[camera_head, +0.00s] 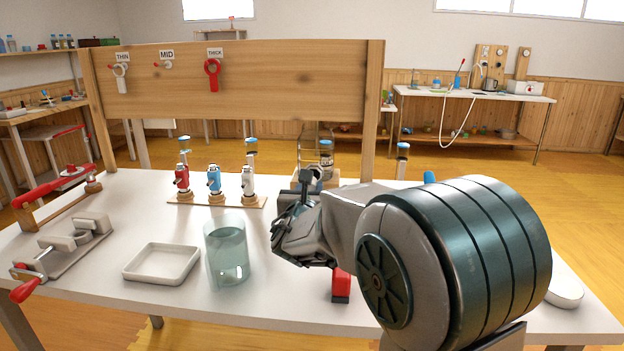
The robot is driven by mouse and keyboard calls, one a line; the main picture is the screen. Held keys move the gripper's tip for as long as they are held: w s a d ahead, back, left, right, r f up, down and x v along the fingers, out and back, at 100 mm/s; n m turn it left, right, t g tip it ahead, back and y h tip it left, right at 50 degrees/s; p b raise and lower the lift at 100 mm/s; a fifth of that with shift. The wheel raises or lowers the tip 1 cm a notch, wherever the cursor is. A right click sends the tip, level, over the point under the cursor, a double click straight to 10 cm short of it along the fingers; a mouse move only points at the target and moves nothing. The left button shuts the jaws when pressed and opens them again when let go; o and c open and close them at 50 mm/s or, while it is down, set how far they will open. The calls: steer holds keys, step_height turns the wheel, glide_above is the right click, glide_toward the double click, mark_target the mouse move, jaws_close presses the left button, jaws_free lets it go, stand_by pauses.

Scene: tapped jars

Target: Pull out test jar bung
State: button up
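My gripper (294,216) is above the middle of the white table, partly turned away, so its fingertips and any grasp are not clear. Just behind it a small jar with a blue top (326,146) stands in a clear, framed stand, its lower part covered by my arm. Another blue-topped jar (403,150) stands at the right behind my arm. A wide clear glass jar (228,255) stands left of my gripper, apart from it. I cannot tell which jar is the test jar, and no bung is clearly seen.
Red (182,178), blue (214,179) and white (248,181) tapped pieces stand on a wooden strip. A white tray (162,263) and a red-handled clamp (62,257) are at left. A wooden board (270,75) rises behind. A red block (341,285) lies near my arm.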

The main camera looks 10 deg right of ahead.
steer(key=v, duration=0.4)
steer(key=shift+s+a+b, duration=0.1)
steer(key=shift+s+b, duration=0.15)
steer(key=shift+b, duration=0.1)
